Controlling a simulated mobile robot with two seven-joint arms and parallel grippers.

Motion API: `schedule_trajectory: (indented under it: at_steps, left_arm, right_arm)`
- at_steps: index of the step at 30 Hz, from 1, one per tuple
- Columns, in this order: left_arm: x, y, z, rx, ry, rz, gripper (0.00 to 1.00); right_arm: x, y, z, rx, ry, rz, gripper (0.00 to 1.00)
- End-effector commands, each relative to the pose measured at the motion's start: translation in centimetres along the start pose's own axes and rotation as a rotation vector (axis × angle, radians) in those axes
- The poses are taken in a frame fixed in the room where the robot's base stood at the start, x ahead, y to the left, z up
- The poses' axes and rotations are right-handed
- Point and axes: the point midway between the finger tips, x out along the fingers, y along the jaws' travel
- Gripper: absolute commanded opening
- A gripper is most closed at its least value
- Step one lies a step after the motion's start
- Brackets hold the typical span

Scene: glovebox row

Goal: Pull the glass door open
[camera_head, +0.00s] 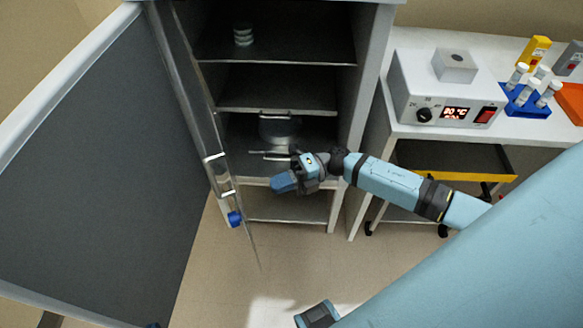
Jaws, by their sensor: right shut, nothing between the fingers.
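The glass door (190,90) of the white cabinet (345,110) stands swung open on the left, seen at a steep angle. Its metal handle (219,176) is near the door's free edge, with a small blue piece (234,218) just below it. My right gripper (284,184), with light blue fingers, reaches in from the right in front of the lower shelves. It is shut and empty, to the right of the handle and apart from it. My left gripper cannot be made out.
Inside the cabinet are a stack of dishes (243,34) and a glass vessel (281,128). A white bench (410,45) on the right carries a heater box (443,95) and a blue tube rack (525,98). A large dark panel (90,160) fills the left. Bare floor shows below.

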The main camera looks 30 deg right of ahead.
Motion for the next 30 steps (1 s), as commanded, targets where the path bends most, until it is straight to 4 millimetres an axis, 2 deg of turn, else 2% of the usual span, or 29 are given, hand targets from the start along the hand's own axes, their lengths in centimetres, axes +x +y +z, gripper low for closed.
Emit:
schedule_trajectory:
  at_steps: [1, 6, 12, 17, 27, 30]
  left_arm:
    - [-0.2, 0.0, -0.3, 0.002, 0.001, -0.001, 0.0]
    - [-0.5, 0.0, -0.9, 0.007, 0.013, -0.002, 0.0]
    - [-0.6, -0.1, -1.0, 0.014, 0.014, -0.003, 0.0]
    - [-0.6, -0.1, -0.8, 0.017, 0.01, -0.004, 0.0]
    - [-0.6, -0.1, -0.6, 0.017, 0.007, -0.003, 0.0]
    - [-0.6, -0.1, -0.7, 0.017, 0.008, -0.003, 0.0]
  right_arm:
    - [1.3, 0.3, 0.0, 0.0, 0.001, 0.004, 0.0]
    - [4.6, 0.3, 0.0, 0.001, 0.0, 0.003, 0.0]
    - [7.0, 0.1, 0.0, 0.0, -0.001, 0.001, 0.0]
    - [7.8, 0.1, 0.0, 0.0, -0.001, 0.001, 0.0]
    - [7.9, 0.0, 0.0, 0.0, -0.001, 0.0, 0.0]
    - [9.2, -0.1, 0.0, 0.001, 0.0, 0.002, 0.0]
